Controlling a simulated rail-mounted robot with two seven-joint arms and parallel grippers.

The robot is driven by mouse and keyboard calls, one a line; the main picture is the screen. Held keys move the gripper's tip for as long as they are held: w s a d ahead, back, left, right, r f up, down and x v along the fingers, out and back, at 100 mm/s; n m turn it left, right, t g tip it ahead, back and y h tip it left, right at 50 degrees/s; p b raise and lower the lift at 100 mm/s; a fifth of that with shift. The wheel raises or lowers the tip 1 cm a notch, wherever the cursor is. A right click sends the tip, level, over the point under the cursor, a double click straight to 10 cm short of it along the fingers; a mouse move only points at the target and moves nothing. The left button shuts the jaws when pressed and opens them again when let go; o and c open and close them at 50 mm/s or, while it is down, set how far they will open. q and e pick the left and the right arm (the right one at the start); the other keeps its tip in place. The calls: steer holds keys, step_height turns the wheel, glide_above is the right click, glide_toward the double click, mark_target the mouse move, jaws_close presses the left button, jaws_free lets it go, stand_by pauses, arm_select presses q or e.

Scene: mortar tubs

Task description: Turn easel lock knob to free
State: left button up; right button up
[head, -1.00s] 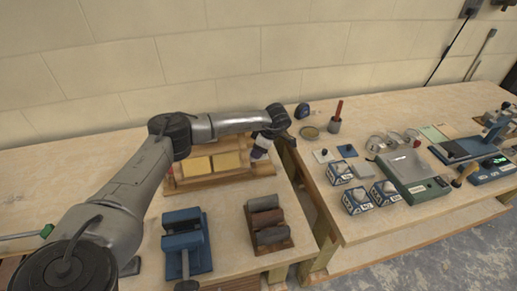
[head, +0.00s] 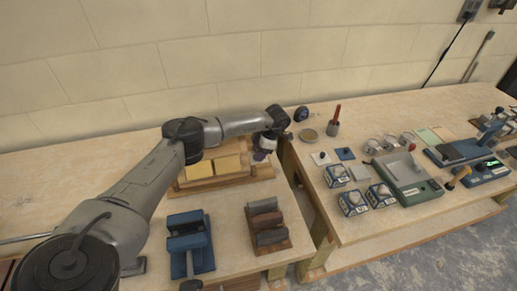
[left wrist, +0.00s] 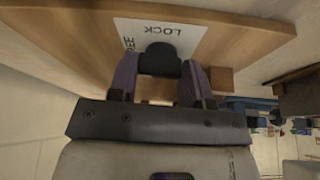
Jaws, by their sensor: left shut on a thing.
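The wooden easel (head: 222,180) stands on the left bench near the wall, with yellow panels on it. In the left wrist view its board carries a white label (left wrist: 190,35) reading LOCK, upside down, and FREE at the left edge, partly covered. The black lock knob (left wrist: 159,60) sits in front of the label. My left gripper (head: 263,154) is at the easel's right end. In the left wrist view its two purple fingers (left wrist: 159,72) are shut on the knob, one on each side. The knob is hidden in the head view. My right gripper is not in view.
A blue vise (head: 188,243) and a rack of dark and reddish blocks (head: 266,222) stand in front of the easel.

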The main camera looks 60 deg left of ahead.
arm_select(q)
steer(key=shift+n, duration=0.5)
steer(key=shift+h+p, duration=0.3)
steer(key=o, duration=0.9)
steer(key=shift+p+v, duration=0.7)
steer(key=shift+v, duration=6.25)
steer(key=shift+n, duration=0.3)
